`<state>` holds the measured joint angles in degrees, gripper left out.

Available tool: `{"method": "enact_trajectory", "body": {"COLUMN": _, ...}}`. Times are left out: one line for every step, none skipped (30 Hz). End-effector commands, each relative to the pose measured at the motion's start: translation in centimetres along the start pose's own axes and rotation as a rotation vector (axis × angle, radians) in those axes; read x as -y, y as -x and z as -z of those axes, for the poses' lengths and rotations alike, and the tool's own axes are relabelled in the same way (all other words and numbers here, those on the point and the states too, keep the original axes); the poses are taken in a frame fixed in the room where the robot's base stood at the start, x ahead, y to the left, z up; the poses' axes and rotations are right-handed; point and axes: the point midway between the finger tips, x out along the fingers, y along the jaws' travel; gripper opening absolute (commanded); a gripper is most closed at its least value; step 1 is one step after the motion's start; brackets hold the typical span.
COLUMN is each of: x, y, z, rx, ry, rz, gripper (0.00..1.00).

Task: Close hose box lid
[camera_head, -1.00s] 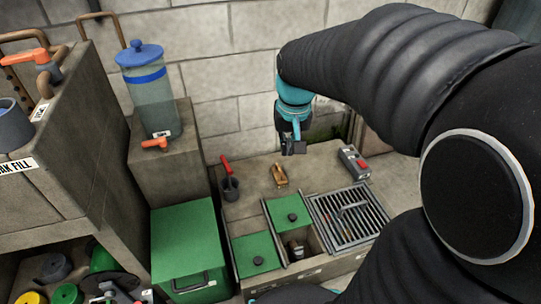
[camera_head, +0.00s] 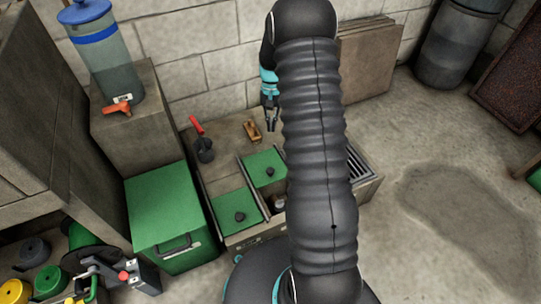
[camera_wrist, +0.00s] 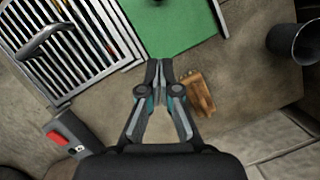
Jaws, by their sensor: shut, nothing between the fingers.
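A low stone unit (camera_head: 222,187) has two green panels with black knobs: a near panel (camera_head: 232,204) and a far panel (camera_head: 262,160). A dark gap with an object inside shows beside the near panel, partly behind my arm. A green box (camera_head: 158,205) with a dark front handle stands to the left, its top looking flat and shut. I cannot tell which of these is the hose box. My gripper (camera_head: 271,128) is shut and empty above the unit's back part. In the wrist view, my gripper's tips (camera_wrist: 158,64) point at the edge of the far panel (camera_wrist: 178,30).
A wooden brush (camera_head: 252,131) and a dark cup with a red-handled tool (camera_head: 204,150) stand at the back. A metal grate (camera_wrist: 62,48) and a grey box with a red button (camera_wrist: 65,142) lie beside the panel. Open floor (camera_head: 430,200) is at right.

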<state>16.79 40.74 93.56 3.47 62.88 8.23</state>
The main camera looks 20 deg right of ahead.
Motion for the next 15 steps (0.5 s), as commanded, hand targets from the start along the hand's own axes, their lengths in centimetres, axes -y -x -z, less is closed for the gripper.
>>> {"method": "enact_trajectory", "body": {"x": -0.1, "y": -0.4, "z": 0.1, "rx": 0.004, "ry": -0.002, "rz": 0.000, "gripper": 0.00}}
{"method": "enact_trajectory", "body": {"x": -0.1, "y": -0.7, "z": 0.1, "rx": 0.005, "ry": -0.003, "rz": 0.000, "gripper": 0.00}}
{"method": "enact_trajectory", "body": {"x": -0.1, "y": -1.0, "z": 0.2, "rx": 0.006, "ry": -0.003, "rz": 0.000, "gripper": 0.00}}
{"method": "enact_trajectory", "body": {"x": -0.1, "y": -1.3, "z": 0.1, "rx": 0.007, "ry": -0.003, "rz": 0.000, "gripper": 0.00}}
{"method": "enact_trajectory", "body": {"x": -0.1, "y": -1.7, "z": 0.1, "rx": 0.008, "ry": -0.003, "rz": 0.000, "gripper": 0.00}}
{"method": "enact_trajectory", "body": {"x": -0.1, "y": -2.2, "z": 0.1, "rx": 0.007, "ry": -0.003, "rz": 0.000, "gripper": 0.00}}
{"method": "enact_trajectory", "body": {"x": -0.1, "y": -2.7, "z": 0.1, "rx": 0.008, "ry": -0.003, "rz": 0.000, "gripper": 0.00}}
{"method": "enact_trajectory", "body": {"x": -0.1, "y": -3.2, "z": 0.1, "rx": 0.008, "ry": -0.003, "rz": -0.001, "gripper": 0.00}}
{"method": "enact_trajectory", "body": {"x": -0.1, "y": -4.0, "z": 0.1, "rx": 0.007, "ry": -0.003, "rz": 0.000, "gripper": 0.00}}
{"method": "enact_trajectory", "body": {"x": -0.1, "y": -4.6, "z": 0.1, "rx": 0.008, "ry": -0.003, "rz": -0.001, "gripper": 0.00}}
{"method": "enact_trajectory", "body": {"x": -0.1, "y": -5.2, "z": 0.1, "rx": 0.009, "ry": -0.003, "rz": -0.001, "gripper": 0.00}}
{"method": "enact_trajectory", "body": {"x": -0.1, "y": -5.9, "z": 0.1, "rx": 0.008, "ry": -0.003, "rz": -0.001, "gripper": 0.00}}
{"method": "enact_trajectory", "body": {"x": -0.1, "y": -6.4, "z": 0.1, "rx": 0.008, "ry": -0.003, "rz": 0.000, "gripper": 0.00}}
{"method": "enact_trajectory", "body": {"x": -0.1, "y": -7.0, "z": 0.1, "rx": 0.007, "ry": -0.003, "rz": 0.000, "gripper": 0.00}}
{"method": "enact_trajectory", "body": {"x": -0.1, "y": -7.8, "z": 0.0, "rx": 0.008, "ry": -0.003, "rz": 0.000, "gripper": 0.00}}
